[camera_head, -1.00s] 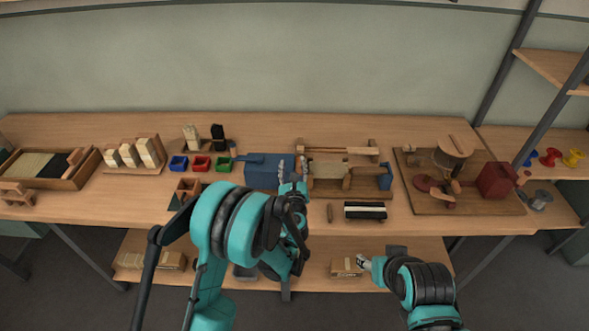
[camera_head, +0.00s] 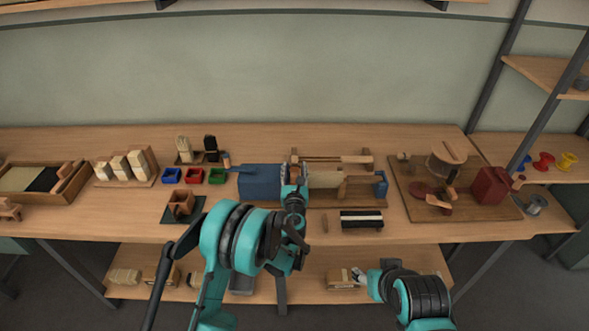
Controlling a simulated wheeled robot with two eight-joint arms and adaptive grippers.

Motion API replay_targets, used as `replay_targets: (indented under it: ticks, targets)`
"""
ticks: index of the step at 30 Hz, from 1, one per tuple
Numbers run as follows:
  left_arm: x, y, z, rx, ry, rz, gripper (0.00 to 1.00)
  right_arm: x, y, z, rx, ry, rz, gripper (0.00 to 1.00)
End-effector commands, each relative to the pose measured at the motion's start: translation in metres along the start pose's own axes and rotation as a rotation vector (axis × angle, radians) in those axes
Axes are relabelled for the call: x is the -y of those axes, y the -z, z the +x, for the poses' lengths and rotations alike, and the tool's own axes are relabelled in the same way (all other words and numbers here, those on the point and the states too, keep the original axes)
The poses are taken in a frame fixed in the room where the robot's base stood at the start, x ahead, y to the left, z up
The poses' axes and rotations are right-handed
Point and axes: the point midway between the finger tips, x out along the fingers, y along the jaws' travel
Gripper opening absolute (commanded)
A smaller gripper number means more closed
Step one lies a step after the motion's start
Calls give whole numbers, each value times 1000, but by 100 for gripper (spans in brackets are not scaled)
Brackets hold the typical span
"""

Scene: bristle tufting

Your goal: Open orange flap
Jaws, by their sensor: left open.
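I cannot make out a clear orange flap. A wooden jig (camera_head: 345,163) with rails and a pale bristle bundle (camera_head: 326,180) stands at the middle of the bench, beside a blue block (camera_head: 258,184). My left gripper (camera_head: 294,172) is open, between the blue block and the jig. It hides part of both, and I cannot tell whether it touches either. A small orange-brown box (camera_head: 181,203) sits on a dark plate at the front left. My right gripper (camera_head: 357,274) is low in front of the bench, and its fingers are too small to read.
Blue, red (camera_head: 194,175) and green bins stand left of the blue block. A black-and-white brush piece (camera_head: 361,219) lies before the jig. A crank device with a red box (camera_head: 491,186) stands at the right. The lower shelf (camera_head: 262,289) holds small boxes.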

Motion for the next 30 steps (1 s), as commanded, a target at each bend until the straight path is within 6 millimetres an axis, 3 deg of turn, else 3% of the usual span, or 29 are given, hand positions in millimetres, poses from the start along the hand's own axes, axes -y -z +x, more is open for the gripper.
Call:
replay_targets:
  ticks: [4, 12, 18, 30]
  targets:
    - [-1, 0, 12, 0, -1, 0, 46, 0, -2, 2, 0, 0, 0, 51]
    - [0, -1, 13, 0, -1, -1, 46, 0, -2, 2, 0, 0, 0, 51]
    - [0, 0, 13, 0, -1, -1, 0, 0, -2, 2, 0, 0, 0, 51]
    - [1, -1, 13, -6, -1, -1, 0, 0, -1, 1, 0, 0, 0, 51]
